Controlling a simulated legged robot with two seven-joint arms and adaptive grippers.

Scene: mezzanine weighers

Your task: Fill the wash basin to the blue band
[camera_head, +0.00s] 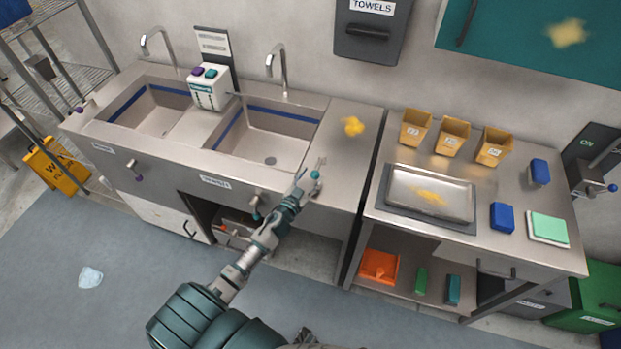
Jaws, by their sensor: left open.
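A steel double sink holds a left basin (148,115) and a right basin (265,145), each with a blue band around its upper wall. A label that seems to begin "WASH" (214,182) is on the front below the right basin. The right basin's floor and drain (271,161) show, with no water visible. A curved tap (281,68) stands behind it. My right gripper is out of view.
A box with purple and teal buttons (208,87) sits between the basins. A yellow smear (353,126) is on the counter. The right bench carries a tray (430,193), several tan bins and blue blocks. A yellow wet-floor sign (57,168) stands left.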

